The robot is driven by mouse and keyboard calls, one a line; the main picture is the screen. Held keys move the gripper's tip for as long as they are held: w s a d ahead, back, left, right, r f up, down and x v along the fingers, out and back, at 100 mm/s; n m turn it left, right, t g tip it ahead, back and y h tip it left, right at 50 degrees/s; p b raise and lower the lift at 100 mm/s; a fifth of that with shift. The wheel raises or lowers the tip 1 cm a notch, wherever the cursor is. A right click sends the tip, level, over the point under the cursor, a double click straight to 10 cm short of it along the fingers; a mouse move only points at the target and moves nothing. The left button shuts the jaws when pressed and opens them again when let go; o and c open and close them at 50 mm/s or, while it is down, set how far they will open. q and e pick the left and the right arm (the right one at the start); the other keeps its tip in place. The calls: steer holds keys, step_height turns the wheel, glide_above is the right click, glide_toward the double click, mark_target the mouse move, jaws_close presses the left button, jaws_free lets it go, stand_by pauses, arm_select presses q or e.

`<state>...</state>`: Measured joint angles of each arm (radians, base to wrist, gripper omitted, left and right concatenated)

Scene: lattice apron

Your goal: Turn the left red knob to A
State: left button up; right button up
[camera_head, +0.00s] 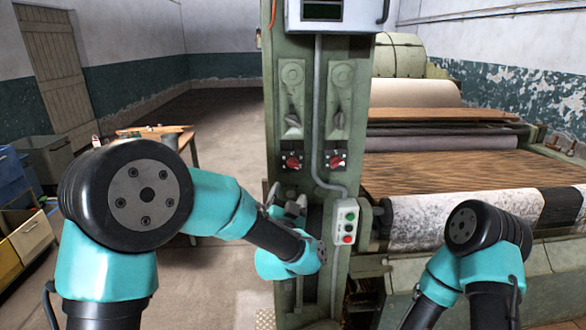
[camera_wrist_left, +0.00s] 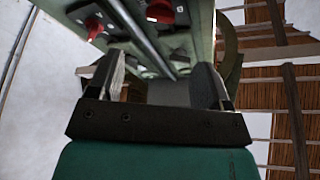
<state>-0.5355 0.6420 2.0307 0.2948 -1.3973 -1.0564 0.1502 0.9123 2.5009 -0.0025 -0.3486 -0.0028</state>
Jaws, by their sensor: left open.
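The left red knob (camera_head: 293,162) sits on a small plate on the green machine column, left of the grey conduit. It also shows in the left wrist view (camera_wrist_left: 92,27), at the upper left. Its markings are too small to read. My left gripper (camera_head: 287,198) is in front of the column, below the left red knob and apart from it. In the left wrist view its two fingers (camera_wrist_left: 160,87) are spread with nothing between them. My right arm shows at the lower right, but its gripper is out of view.
A right red knob (camera_head: 336,160) sits across the conduit (camera_head: 317,110). Two grey levers (camera_head: 292,122) hang above the knobs. A push-button box (camera_head: 346,222) is close right of my left gripper.

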mark_target(293, 167)
arm_select(q)
steer(key=x, duration=1.1)
steer(key=c, duration=0.9)
